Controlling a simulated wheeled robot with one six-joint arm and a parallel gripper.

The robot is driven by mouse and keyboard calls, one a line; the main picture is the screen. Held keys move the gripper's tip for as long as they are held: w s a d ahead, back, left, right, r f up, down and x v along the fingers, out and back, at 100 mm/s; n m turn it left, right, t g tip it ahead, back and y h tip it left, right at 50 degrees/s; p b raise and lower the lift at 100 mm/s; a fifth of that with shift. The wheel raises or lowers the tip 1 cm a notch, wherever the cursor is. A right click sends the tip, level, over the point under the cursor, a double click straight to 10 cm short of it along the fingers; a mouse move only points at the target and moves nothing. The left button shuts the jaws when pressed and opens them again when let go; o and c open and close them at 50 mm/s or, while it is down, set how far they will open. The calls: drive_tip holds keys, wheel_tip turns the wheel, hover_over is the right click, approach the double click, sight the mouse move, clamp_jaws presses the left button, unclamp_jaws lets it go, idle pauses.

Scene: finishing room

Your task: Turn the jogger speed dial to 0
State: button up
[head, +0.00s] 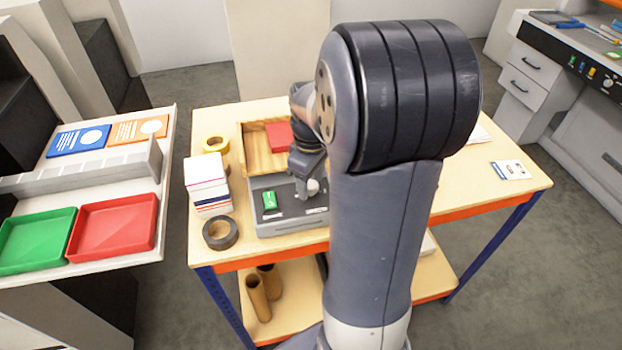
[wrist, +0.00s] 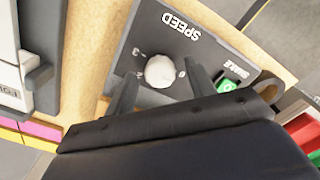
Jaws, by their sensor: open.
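The jogger (head: 288,222) is a grey box on the wooden table, with a sloped dark control panel. Its speed dial (wrist: 160,71) is a round whitish knob, with the word SPEED, a 3 and what looks like a 0 printed around it. I cannot make out a pointer mark on the knob. In the head view the dial (head: 313,187) shows just below my gripper (head: 308,172). In the wrist view my gripper (wrist: 163,76) is open, with one dark finger on each side of the dial. Whether they touch it I cannot tell.
A green switch (head: 269,202) is on the panel beside the dial. A wooden tray with a red block (head: 279,136) is behind. A card stack (head: 207,183), dark tape roll (head: 220,233) and yellow tape roll (head: 215,145) stand left. The table's right side is mostly clear.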

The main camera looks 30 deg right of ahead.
sight(311, 184)
wheel_tip(311, 184, up, 11)
idle(0.6)
drive_tip(key=shift+f, duration=0.25)
wheel_tip(311, 184, down, 11)
drive_tip(key=shift+r, duration=0.2)
idle(0.6)
